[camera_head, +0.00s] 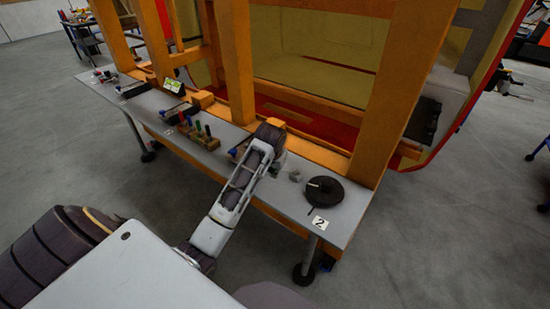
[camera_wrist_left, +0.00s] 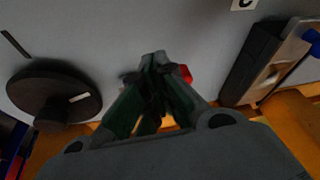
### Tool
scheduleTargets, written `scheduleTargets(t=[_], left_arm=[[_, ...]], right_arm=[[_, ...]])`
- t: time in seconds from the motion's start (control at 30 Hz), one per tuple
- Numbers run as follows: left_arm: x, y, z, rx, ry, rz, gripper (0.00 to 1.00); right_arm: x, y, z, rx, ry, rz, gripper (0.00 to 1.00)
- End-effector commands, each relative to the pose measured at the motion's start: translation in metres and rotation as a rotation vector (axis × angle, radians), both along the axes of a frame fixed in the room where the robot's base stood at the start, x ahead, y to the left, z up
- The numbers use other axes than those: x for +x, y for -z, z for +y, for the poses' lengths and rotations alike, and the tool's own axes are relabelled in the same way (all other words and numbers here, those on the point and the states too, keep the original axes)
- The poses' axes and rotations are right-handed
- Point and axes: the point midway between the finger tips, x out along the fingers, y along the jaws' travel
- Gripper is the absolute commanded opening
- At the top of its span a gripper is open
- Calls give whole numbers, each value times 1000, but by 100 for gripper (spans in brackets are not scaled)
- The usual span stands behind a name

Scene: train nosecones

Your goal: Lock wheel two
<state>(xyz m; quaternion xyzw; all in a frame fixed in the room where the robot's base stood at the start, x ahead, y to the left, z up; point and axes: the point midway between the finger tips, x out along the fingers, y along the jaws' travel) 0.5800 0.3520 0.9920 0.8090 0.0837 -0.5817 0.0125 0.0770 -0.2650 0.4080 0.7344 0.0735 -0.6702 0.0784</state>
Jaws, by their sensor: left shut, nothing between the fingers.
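Wheel two is a dark round disc (camera_head: 325,192) with a small pale mark, lying near the right end of the long grey table beside a white card with a "2" (camera_head: 319,223). A dark disc with a pale mark shows at the left of the left wrist view (camera_wrist_left: 50,92). My left arm reaches over the table to the left of the wheel. My left gripper's fingers are mostly hidden by the arm in the head view. In the left wrist view the gripper (camera_wrist_left: 157,62) is shut and empty, apart from the disc. My right gripper is not in view.
The grey table (camera_head: 285,204) runs along an orange frame (camera_head: 380,100) with upright posts. A block with coloured handles (camera_head: 200,138) stands left of my gripper. A small red object (camera_wrist_left: 185,73) is close to the fingertips. A wooden-and-dark box (camera_wrist_left: 262,65) is at the right.

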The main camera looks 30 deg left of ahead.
Motion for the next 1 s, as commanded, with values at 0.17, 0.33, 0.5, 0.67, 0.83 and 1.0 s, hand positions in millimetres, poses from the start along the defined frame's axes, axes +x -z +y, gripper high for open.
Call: scheduleTargets(t=[0.17,0.33,0.5,0.67,0.83,1.0], left_arm=[[21,-19,12,-12,-33,-9,0],[38,-37,23,-27,-66,-13,0],[55,-56,34,-45,-96,-18,0],[67,-72,43,-61,-119,-23,0],[73,-81,47,-71,-133,-24,0],[75,-84,48,-74,-137,-24,0]], right_arm=[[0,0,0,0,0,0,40],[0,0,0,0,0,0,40],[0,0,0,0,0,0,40],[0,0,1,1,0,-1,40],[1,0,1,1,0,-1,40],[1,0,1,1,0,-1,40]])
